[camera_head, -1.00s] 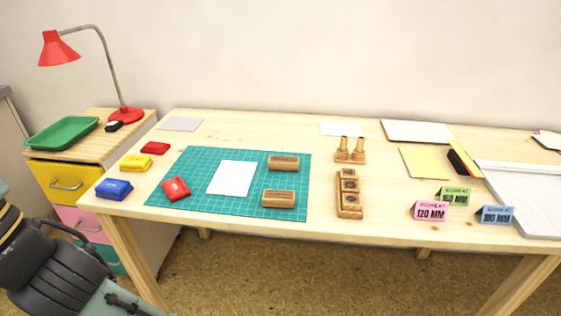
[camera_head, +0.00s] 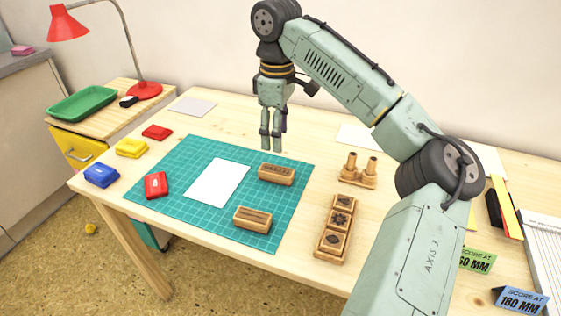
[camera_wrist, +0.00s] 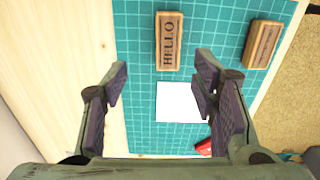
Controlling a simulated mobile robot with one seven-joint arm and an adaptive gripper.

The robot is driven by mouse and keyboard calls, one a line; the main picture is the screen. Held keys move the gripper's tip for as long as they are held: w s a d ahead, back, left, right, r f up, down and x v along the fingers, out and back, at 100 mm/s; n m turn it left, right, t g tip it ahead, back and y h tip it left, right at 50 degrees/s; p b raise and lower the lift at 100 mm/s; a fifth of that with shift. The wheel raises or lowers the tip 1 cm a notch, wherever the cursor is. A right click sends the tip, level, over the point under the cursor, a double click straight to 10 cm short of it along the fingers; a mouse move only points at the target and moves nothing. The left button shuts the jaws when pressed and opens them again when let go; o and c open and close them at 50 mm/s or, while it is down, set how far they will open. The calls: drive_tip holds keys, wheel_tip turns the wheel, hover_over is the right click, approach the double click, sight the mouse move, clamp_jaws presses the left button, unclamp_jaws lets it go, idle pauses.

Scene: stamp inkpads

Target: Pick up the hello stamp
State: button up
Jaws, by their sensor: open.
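The hello stamp (camera_wrist: 169,41) is a wooden block with HELLO in dark letters on top. It lies on the teal cutting mat (camera_wrist: 135,80) in the wrist view, ahead of the fingertips and between their lines. In the head view the hello stamp (camera_head: 276,174) lies near the mat's far right edge. My gripper (camera_head: 272,143) hangs pointing down above the far part of the mat, a little behind the stamp. In the wrist view my gripper (camera_wrist: 158,80) is open and empty, its two fingers wide apart. It does not touch the stamp.
A second wooden stamp (camera_head: 253,219) lies nearer on the mat, with a white sheet (camera_head: 217,182) to the left. A wooden tray of small stamps (camera_head: 334,228) and a two-handled wooden holder (camera_head: 358,170) stand to the right. Red, yellow and blue inkpads sit at left.

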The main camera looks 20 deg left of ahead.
sight(276, 169)
drive_tip(key=f, duration=0.6)
drive_tip(key=s+f+p, duration=0.1)
drive_tip(key=f, duration=0.3)
drive_tip(key=shift+s+f, duration=0.1)
drive_tip(key=shift+c, duration=0.2)
drive_tip(key=c, duration=1.2)
